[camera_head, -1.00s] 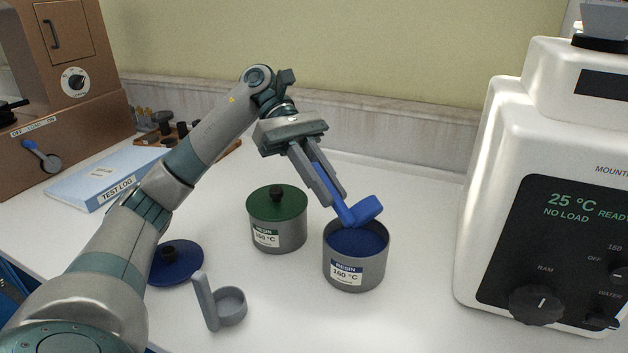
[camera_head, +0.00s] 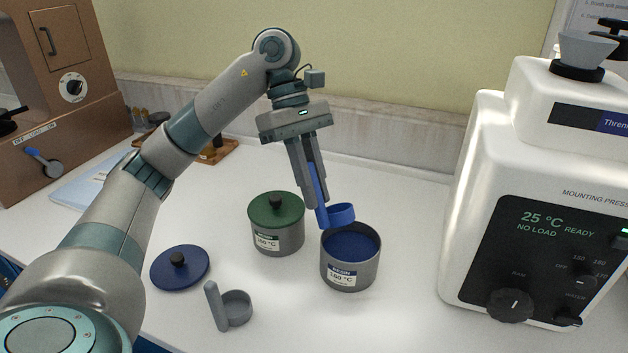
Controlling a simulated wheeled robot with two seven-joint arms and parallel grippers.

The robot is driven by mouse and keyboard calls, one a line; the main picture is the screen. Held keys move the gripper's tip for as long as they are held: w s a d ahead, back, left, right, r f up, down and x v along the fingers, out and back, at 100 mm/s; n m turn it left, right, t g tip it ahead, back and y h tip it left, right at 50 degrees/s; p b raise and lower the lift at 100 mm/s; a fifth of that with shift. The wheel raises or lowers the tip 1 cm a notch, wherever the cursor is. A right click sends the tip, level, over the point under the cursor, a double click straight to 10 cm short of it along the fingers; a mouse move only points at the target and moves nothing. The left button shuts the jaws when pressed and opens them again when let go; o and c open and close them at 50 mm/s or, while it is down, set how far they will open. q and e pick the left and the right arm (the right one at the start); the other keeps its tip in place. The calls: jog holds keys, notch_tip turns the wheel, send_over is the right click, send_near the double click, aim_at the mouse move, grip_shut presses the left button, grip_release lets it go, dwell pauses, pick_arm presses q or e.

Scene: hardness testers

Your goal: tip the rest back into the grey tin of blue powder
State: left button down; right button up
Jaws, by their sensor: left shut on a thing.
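The grey tin of blue powder (camera_head: 350,275) stands open on the white bench, its label reading 160 °C. Blue powder (camera_head: 351,246) shows inside it. My left gripper (camera_head: 316,204) is shut on the handle of a blue scoop (camera_head: 340,213). The scoop's cup is roughly upright, just above the tin's back left rim; whether anything is in the cup cannot be seen. The blue lid (camera_head: 180,270) with a black knob lies on the bench to the left. My right gripper is not in view.
A green-lidded tin (camera_head: 278,222) stands close to the left of the open tin. A grey scoop (camera_head: 234,309) lies in front. The white mounting press (camera_head: 520,190) fills the right side. A blue-and-white test log (camera_head: 80,190) is partly behind my arm. Bench right of the tin is clear.

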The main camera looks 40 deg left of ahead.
pick_arm(q)
jog(key=shift+r+y+p, duration=0.55)
jog(key=shift+y+p, duration=0.55)
jog(key=shift+p, duration=0.55)
jog(key=shift+t+p, duration=0.3)
jog(key=shift+p, duration=0.05)
jog(key=shift+f+y, duration=0.1)
jog(key=shift+y, duration=0.2)
